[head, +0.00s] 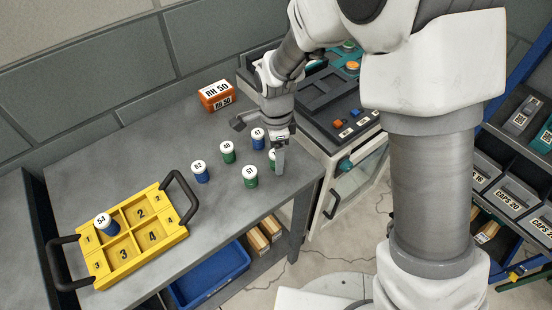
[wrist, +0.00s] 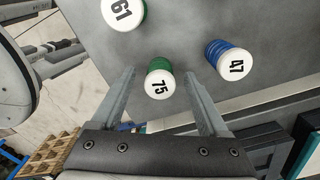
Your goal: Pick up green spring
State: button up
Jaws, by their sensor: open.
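Several springs with numbered white tops stand on the grey table. Green spring 75 (wrist: 160,82) lies between the fingers of my gripper (wrist: 160,75) in the wrist view, apart from both. In the head view this green spring (head: 272,160) is mostly hidden behind a finger. My gripper is open and empty, above the table's right part. Green spring 61 (head: 250,176) stands just left of it, and another green spring (head: 228,152) farther left. Blue spring 47 (wrist: 228,62) stands right of 75 in the wrist view. I cannot tell the exact fingertip height.
Blue spring 82 (head: 200,171) stands on the table. A yellow tray (head: 103,270) with black handles holds blue spring 54 (head: 106,224). An orange box (head: 215,95) is at the back. A cabinet (head: 345,185) adjoins the table's right side. The table (head: 130,155) has free room behind the tray.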

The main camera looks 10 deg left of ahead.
grip_shut()
dwell(0.3)
jog(key=shift+r, duration=0.15)
jog(key=shift+r, duration=0.3)
jog(key=r, duration=0.4)
jog(key=shift+d, duration=0.35)
jog(key=s+d+r, duration=0.1)
jog(key=d+r, duration=0.2)
jog(key=d, duration=0.2)
jog(key=s+d+r+p, duration=0.1)
jog(key=d+r, duration=0.2)
jog(key=d, duration=0.2)
jog(key=shift+s+d, duration=0.15)
jog(key=shift+d, duration=0.25)
